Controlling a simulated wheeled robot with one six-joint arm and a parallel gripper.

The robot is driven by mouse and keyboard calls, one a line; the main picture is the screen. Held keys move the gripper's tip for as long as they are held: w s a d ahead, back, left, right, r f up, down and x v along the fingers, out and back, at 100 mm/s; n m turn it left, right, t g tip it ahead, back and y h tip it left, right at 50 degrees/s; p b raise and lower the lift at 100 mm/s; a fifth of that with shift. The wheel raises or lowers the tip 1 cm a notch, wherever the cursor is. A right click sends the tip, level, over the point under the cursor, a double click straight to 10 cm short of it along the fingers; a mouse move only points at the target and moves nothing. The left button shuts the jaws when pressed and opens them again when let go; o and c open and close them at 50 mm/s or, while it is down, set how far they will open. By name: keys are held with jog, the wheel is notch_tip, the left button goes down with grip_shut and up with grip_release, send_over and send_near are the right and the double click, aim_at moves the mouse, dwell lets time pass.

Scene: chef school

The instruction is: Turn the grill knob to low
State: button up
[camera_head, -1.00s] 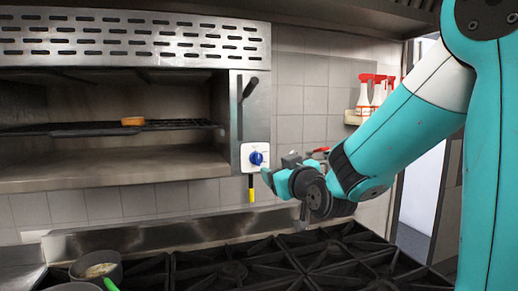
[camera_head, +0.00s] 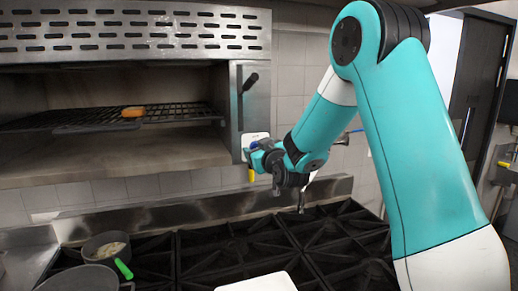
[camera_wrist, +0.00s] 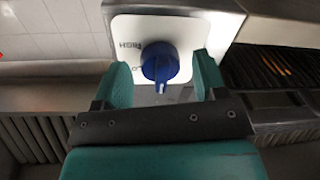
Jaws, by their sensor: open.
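The blue grill knob (camera_wrist: 160,65) sits on a white control plate (camera_wrist: 136,29) on the grill's right-hand post. In the wrist view the plate shows a "HIGH" mark left of the knob; other markings are partly hidden. My gripper (camera_wrist: 161,82) is open, with one teal finger on each side of the knob. I cannot tell whether the fingers touch it. In the head view my gripper (camera_head: 254,152) covers most of the knob, and the plate (camera_head: 255,137) shows just above it. The grill (camera_head: 130,38) has a rack inside.
A golden-brown piece of food (camera_head: 133,112) lies on the grill rack (camera_head: 90,120). A white board (camera_head: 258,284) shows at the bottom edge. A black handle (camera_head: 250,82) is above the plate.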

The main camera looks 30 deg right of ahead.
jog(key=shift+c, duration=0.4)
jog(key=c, duration=0.8)
jog(key=shift+c, duration=0.2)
jog(key=shift+f+m+b, duration=0.1)
jog(key=shift+m+b, duration=0.2)
jog(key=shift+b, duration=0.4)
jog(key=m+b, duration=0.1)
jog(key=b, duration=0.2)
jog(key=shift+f+m, duration=0.2)
jog(key=shift+m, duration=0.2)
jog(key=m+b, duration=0.2)
jog(key=b, duration=0.2)
jog(key=shift+f+m, duration=0.1)
jog(key=shift+m, duration=0.3)
jog(key=m+b, duration=0.4)
jog(key=b, duration=0.2)
jog(key=shift+t+b, duration=0.3)
jog(key=shift+t, duration=0.1)
jog(key=m+b, duration=0.2)
jog(key=shift+r+m+h+b, duration=0.3)
jog(key=shift+m+h+b, duration=0.1)
jog(key=shift+r, duration=0.1)
